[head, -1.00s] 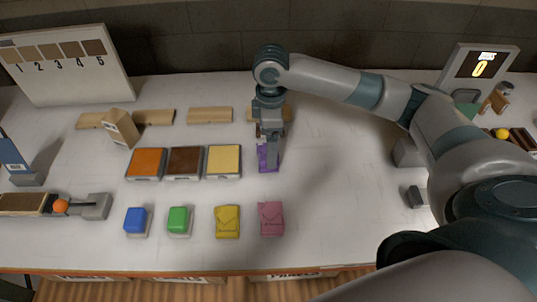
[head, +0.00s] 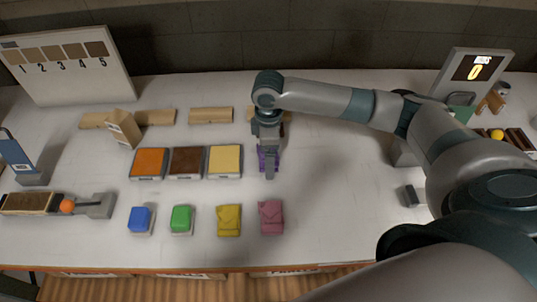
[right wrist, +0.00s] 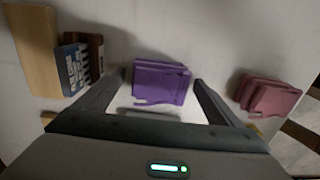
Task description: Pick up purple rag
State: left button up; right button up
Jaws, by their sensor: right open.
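The purple rag (right wrist: 161,82) is a folded cloth lying on the white table. In the right wrist view it sits between the two fingers of my right gripper (right wrist: 160,85), which is open. In the head view my right gripper (head: 269,170) points down over the purple rag (head: 262,157), and the arm hides most of it. I cannot tell whether the fingers touch the cloth. My left gripper is not in view.
A pink rag (head: 271,217) and a yellow rag (head: 229,220) lie nearer the front edge. Orange (head: 149,163), brown (head: 186,161) and pale yellow (head: 224,160) trays stand to the left.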

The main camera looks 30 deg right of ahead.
dwell(0.4)
jog(key=c, duration=1.1)
jog(key=shift+c, duration=0.2)
jog(key=shift+r, duration=0.1)
jog(key=shift+w+r+b, duration=0.1)
jog(key=shift+r+b, duration=0.3)
jog(key=shift+r, duration=0.15)
notch_tip(320, 180, up, 2)
jog(key=shift+r+b, duration=0.2)
jog(key=shift+b, duration=0.4)
jog(key=s+r+b, duration=0.1)
jog(key=s+r, duration=0.2)
jog(key=s, duration=0.3)
jog(key=s+a+r+b, duration=0.1)
jog(key=s+r, duration=0.3)
jog(key=s, duration=0.1)
jog(key=shift+s+a+r, duration=0.15)
jog(key=shift+s, duration=0.25)
